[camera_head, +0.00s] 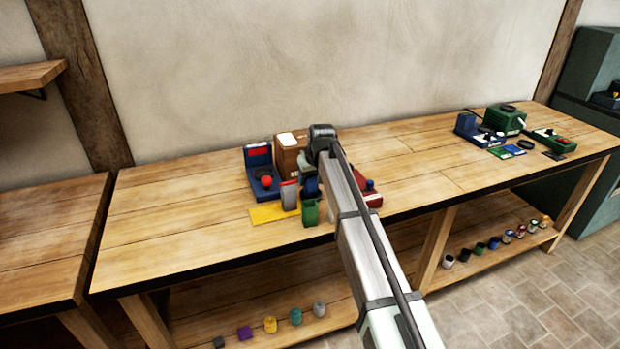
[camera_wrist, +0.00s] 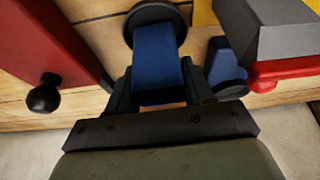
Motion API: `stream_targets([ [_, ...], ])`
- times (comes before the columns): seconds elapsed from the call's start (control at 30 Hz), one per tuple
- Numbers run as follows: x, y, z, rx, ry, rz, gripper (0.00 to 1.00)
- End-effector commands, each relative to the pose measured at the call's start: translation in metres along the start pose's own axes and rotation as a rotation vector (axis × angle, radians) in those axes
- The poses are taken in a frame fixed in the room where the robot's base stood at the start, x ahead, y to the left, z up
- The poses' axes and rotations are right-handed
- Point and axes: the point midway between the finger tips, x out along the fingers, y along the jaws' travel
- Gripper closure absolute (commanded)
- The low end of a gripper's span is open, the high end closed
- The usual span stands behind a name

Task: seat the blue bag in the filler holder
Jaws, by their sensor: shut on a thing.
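The blue bag (camera_wrist: 156,55) is between the fingers of my gripper (camera_wrist: 157,92) in the wrist view. My gripper is shut on it. A dark round piece (camera_wrist: 137,19) shows at the bag's far end; I cannot tell whether it is the filler holder or whether the bag sits inside it. In the head view my gripper (camera_head: 313,168) is low over the bench among several small items, and my arm hides part of them. A dark blue shape (camera_head: 310,187) shows just below it.
A blue device with a red ball (camera_head: 266,181), a brown box (camera_head: 288,160), a grey container (camera_head: 289,197) and a green container (camera_head: 309,213) stand close around. A red block (camera_wrist: 45,45) is beside my gripper. The bench (camera_head: 180,205) is clear at the left.

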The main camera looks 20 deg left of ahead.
Motion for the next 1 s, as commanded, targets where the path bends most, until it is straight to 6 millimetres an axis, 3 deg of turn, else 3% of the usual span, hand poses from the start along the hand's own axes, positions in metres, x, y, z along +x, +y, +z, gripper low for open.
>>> stream_targets([
  [0.87, 0.012, 0.0, 0.005, 0.0, 0.0, 0.0, 0.82],
  [0.9, 0.012, 0.0, 0.005, 0.0, 0.0, 0.0, 0.46],
  [1.0, 0.012, 0.0, 0.005, 0.0, 0.0, 0.0, 0.38],
])
